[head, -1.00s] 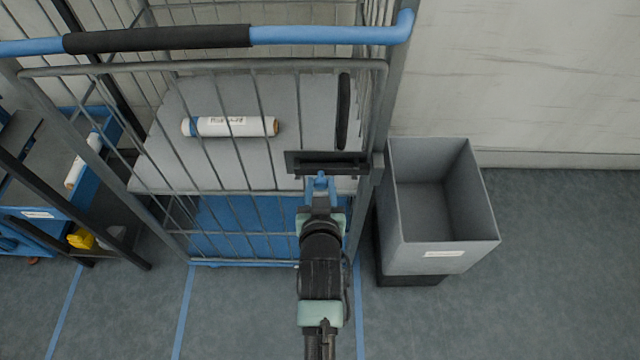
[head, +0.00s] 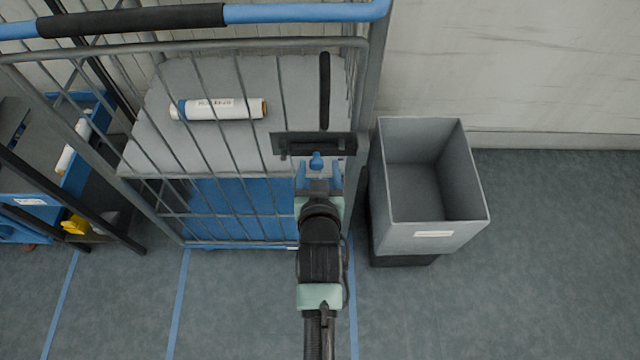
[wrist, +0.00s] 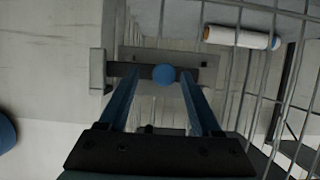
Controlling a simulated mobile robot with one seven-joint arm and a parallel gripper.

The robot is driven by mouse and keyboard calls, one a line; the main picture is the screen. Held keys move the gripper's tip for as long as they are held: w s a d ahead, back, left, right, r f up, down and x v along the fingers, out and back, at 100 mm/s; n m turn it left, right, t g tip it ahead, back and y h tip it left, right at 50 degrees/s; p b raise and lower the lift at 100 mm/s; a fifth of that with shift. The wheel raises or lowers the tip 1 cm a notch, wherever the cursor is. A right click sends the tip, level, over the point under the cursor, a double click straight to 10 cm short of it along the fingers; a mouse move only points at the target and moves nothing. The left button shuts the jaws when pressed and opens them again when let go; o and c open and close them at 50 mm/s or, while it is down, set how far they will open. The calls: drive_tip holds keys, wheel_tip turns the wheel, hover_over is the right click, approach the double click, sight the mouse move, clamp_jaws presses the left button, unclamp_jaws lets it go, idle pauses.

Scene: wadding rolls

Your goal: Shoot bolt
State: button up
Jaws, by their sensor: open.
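The bolt sits on a dark plate (head: 290,144) on the front of the wire cage trolley. Its blue round knob (head: 316,158) also shows in the wrist view (wrist: 164,75). There, a dark bar (wrist: 130,71) runs left from the knob toward a pale grey block (wrist: 97,68). The bar's end appears to meet the block, but a finger partly covers it, so I cannot tell how deep it sits. My gripper (head: 317,176) is open, its blue fingers apart on either side of the knob, with gaps visible to both in the wrist view.
The cage trolley's wire bars (head: 240,150) stand left of my gripper, with a white labelled roll (head: 222,109) on a grey surface behind them. A grey open bin (head: 434,235) stands close on the right. A blue cart (head: 35,225) is at the left. Floor at the lower right is clear.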

drive_tip(key=v, duration=1.2)
drive_tip(key=shift+p, duration=0.35)
drive_tip(key=shift+s, duration=0.15)
